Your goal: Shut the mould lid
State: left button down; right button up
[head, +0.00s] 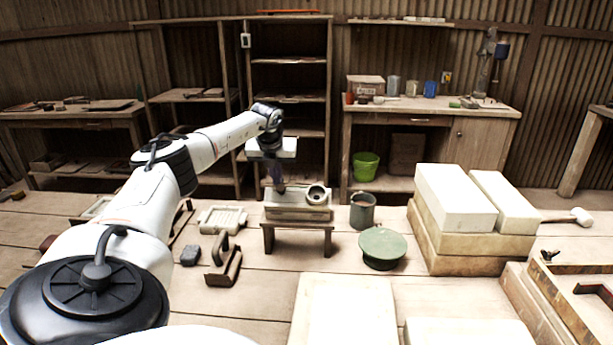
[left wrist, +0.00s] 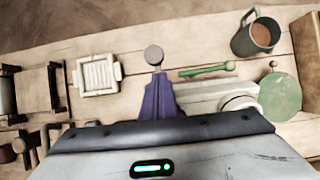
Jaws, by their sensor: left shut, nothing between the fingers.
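A pale, layered block that looks like the mould (head: 285,213) sits on a low wooden stand in the head view; part of it shows in the left wrist view (left wrist: 200,91). A round ring-shaped piece (head: 316,194) is on its right end. I cannot clearly tell the lid from the block or how far it is open. My left gripper (head: 279,188) is shut and empty, pointing down at the block's left end; I cannot tell if it touches. In the left wrist view its dark fingers (left wrist: 158,98) show, with a round knob (left wrist: 153,55) beyond them. My right gripper is not in view.
A ribbed pale tray (head: 222,218) lies left of the stand. A mug (head: 362,211) and a green round lid-like disc (head: 382,248) stand to its right. Big pale blocks (head: 455,198) are farther right. A green rod (left wrist: 207,69) shows in the left wrist view.

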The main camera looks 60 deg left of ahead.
pick_arm(q)
jog(key=shift+s+a, duration=0.1)
jog(key=shift+a, duration=0.05)
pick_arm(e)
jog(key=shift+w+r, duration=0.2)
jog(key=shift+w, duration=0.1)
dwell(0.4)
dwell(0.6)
